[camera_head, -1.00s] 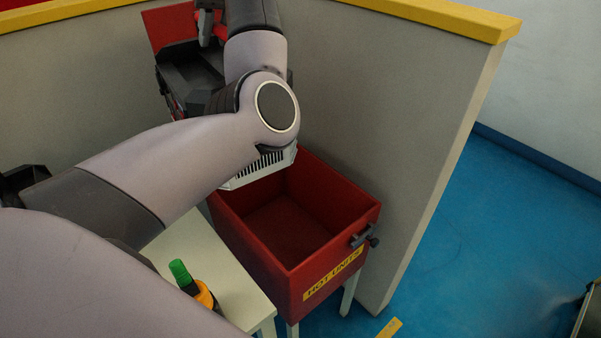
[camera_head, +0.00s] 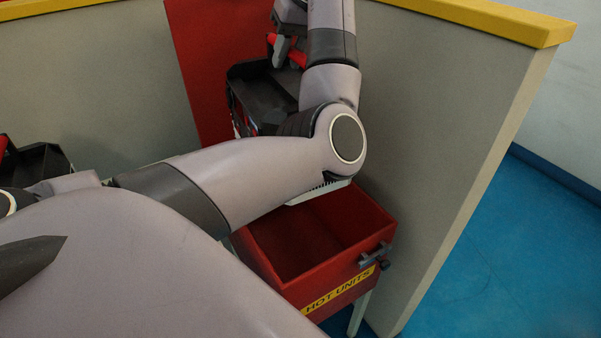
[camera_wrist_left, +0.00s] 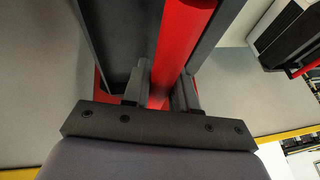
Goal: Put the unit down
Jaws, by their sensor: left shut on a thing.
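My left gripper (camera_head: 284,48) is high at the upper middle of the head view. It is shut on a red bar handle, which shows between its fingers in the left wrist view (camera_wrist_left: 160,98). The handle appears to belong to a dark, box-like unit (camera_head: 262,92), in front of a tall red panel (camera_head: 205,60). My left arm hides the unit's right side and part of its underside, so I cannot tell whether it rests on anything. My right gripper is not identifiable in view.
An open red bin (camera_head: 325,300) marked HOT UNITS stands below my left arm; its visible inside is empty. A pale slotted piece (camera_head: 322,192) shows at its back edge. Another dark tray (camera_head: 42,168) is at the left.

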